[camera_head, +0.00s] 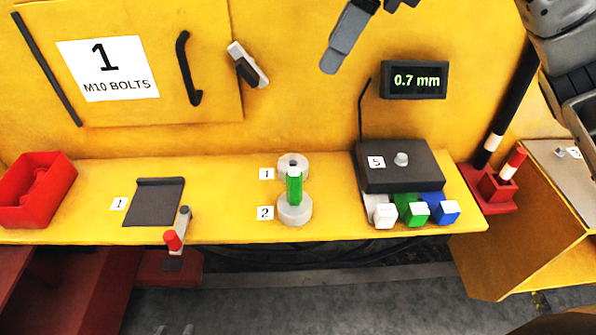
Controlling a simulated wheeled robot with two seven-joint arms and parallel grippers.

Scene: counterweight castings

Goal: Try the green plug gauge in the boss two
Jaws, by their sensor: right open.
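The green plug gauge (294,187) stands upright at boss two (296,213), a pale grey round casting beside the label 2. Its lower end meets the top of the boss. How deep it sits in the bore cannot be told. Boss one (292,160), a similar grey ring by the label 1, is just behind, partly covered by the gauge. My right gripper (370,36) is open at the top edge, well above and to the right of the gauge, apart from it. Part of it is cut off by the frame. My left gripper is not in view.
A dark box (398,168) labelled 5 stands right of the bosses, with white, green and blue blocks before it. A display (414,80) reads 0.7 mm. A red bin (36,190), dark plate (154,203) and red-tipped lever (177,235) lie left. The shelf beside the bosses is clear.

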